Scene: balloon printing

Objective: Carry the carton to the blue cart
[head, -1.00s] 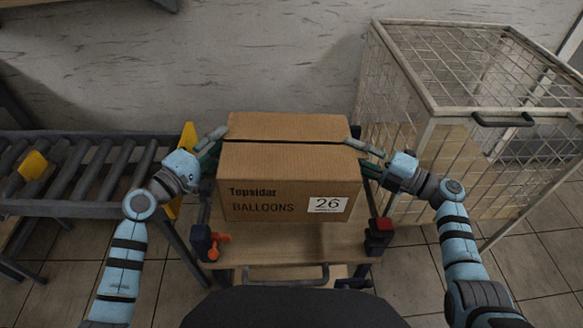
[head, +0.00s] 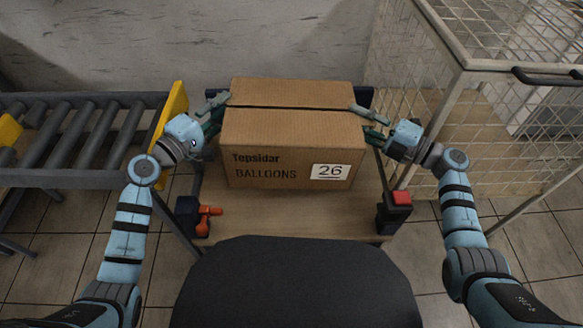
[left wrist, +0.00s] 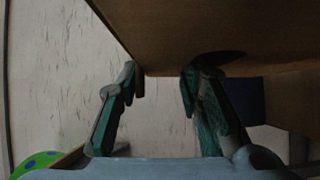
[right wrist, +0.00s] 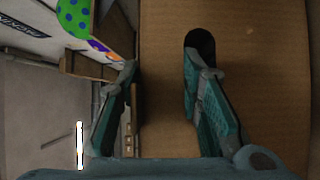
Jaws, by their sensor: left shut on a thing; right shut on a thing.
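The brown carton (head: 290,145), marked "Topsidar BALLOONS 26", is upright between my two grippers, over the wooden top of a cart (head: 290,218) with dark blue corner fittings. I cannot tell whether its bottom touches the top. My left gripper (head: 214,112) is shut on its left wall, and my right gripper (head: 371,122) is shut on its right wall. In the right wrist view one finger is at the dark hand hole (right wrist: 200,42) in the carton wall (right wrist: 250,80). The left wrist view shows the carton (left wrist: 200,30) above the fingers, with a similar dark hole.
A roller conveyor (head: 85,137) with a yellow end plate (head: 171,118) stands left of the cart. A wire cage (head: 480,100) stands close on the right. An orange-handled fitting (head: 208,213) and a red-topped one (head: 401,198) sit at the cart's front corners. A wall closes off the back.

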